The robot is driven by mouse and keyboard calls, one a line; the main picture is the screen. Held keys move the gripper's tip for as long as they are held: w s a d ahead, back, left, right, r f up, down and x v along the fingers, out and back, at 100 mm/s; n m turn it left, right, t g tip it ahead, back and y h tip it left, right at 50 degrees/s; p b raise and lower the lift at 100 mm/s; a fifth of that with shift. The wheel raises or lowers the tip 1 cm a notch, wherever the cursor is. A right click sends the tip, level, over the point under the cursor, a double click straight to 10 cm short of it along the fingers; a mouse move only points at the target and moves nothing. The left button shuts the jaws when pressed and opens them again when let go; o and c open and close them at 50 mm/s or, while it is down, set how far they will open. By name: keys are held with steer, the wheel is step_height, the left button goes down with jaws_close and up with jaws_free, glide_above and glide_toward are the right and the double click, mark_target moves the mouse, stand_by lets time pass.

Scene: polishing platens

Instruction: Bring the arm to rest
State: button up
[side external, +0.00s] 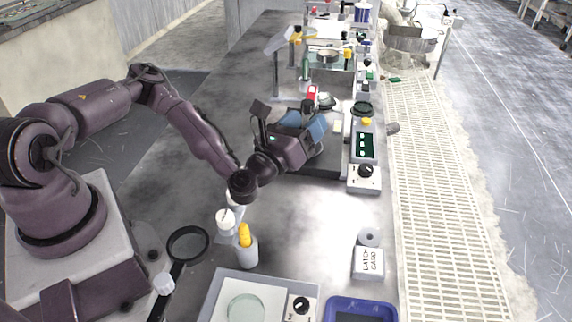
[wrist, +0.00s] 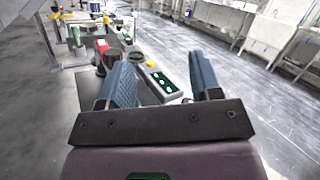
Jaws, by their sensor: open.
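My gripper (side external: 318,127) is over the middle of the grey bench in the side external view, just above a dark platen unit (side external: 322,166). Its two blue fingers stand apart. In the wrist view my gripper (wrist: 166,88) is open with nothing between its fingers. The arm is bent, reaching out from its base at the left. The platen under the gripper is partly hidden by the fingers and the wrist.
A control box with a black knob (side external: 365,178) and a green-slotted strip (side external: 365,146) stand right of my gripper. A white bottle (side external: 226,221), a yellow-capped bottle (side external: 246,249), a magnifier (side external: 188,243), a batch card block (side external: 368,263) and a blue tray (side external: 360,303) are nearer. Instruments crowd the far end.

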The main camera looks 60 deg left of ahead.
steer(key=s+d+r+m+g+h, duration=0.35)
steer(key=d+m+h, duration=0.25)
steer(key=m+h, duration=0.55)
steer(key=s+d+r+m+g+h, duration=0.2)
steer(key=s+d+r+m+h, duration=0.45)
steer(key=h, duration=0.85)
steer(key=s+f+m+g+y, duration=0.5)
steer(key=s+m+g, duration=0.5)
steer(key=m+g, duration=0.75)
steer(key=s+a+m+y, duration=0.3)
steer(key=a+m+y, duration=0.1)
steer(key=a+y, duration=0.7)
steer(key=a+r+m+t+y, duration=0.1)
steer(key=r+t+y, duration=0.1)
steer(key=r+t, duration=0.2)
steer(key=a+r+m+t+y, duration=0.2)
steer(key=r+t+y, duration=0.1)
steer(key=r, duration=0.6)
steer(key=shift+s+a+r+t, duration=0.15)
steer(key=shift+s+a+t, duration=0.1)
steer(key=shift+t, duration=0.65)
